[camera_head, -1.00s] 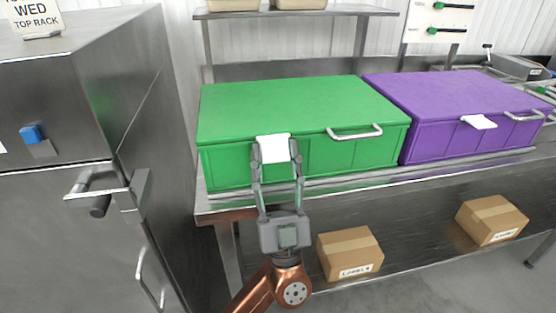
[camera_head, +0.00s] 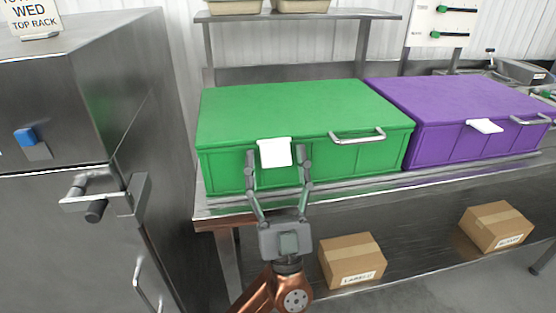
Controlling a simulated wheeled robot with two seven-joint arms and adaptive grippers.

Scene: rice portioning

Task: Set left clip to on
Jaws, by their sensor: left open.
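The green box (camera_head: 300,108) sits on the steel table with its lid down. A white clip (camera_head: 275,152) hangs at the left part of its front lid edge. My left gripper (camera_head: 279,163) is in front of the green box, open, with one finger on each side of the white clip and a gap to it. The purple box (camera_head: 450,105) stands to the right, with a white clip (camera_head: 485,126) on its front. My right gripper is not in view.
A steel cabinet (camera_head: 75,220) with handles and a blue switch (camera_head: 27,136) stands close on the left. The green box has a metal handle (camera_head: 357,136) right of the clip. Cardboard boxes (camera_head: 352,261) lie on the lower shelf (camera_head: 410,255).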

